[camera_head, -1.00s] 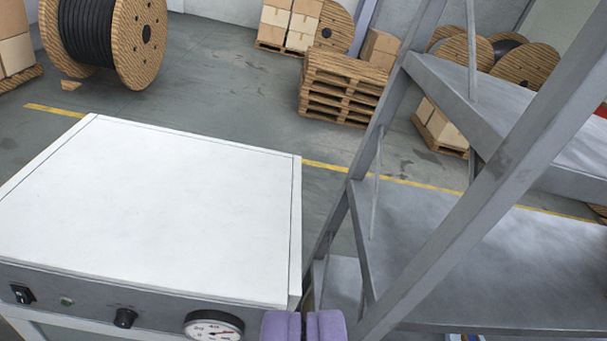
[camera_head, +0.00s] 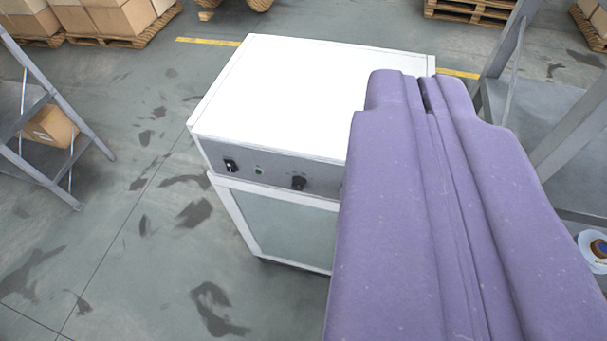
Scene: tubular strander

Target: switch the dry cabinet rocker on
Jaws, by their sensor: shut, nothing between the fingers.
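The dry cabinet (camera_head: 300,95) is a white box with a grey control strip along its upper front and a pale door below. Its black rocker (camera_head: 231,166) sits at the left end of the strip; its on or off position is too small to tell.
A grey stepped frame (camera_head: 60,150) with a carton (camera_head: 50,125) is at the left. The floor in front and left of the cabinet is clear.

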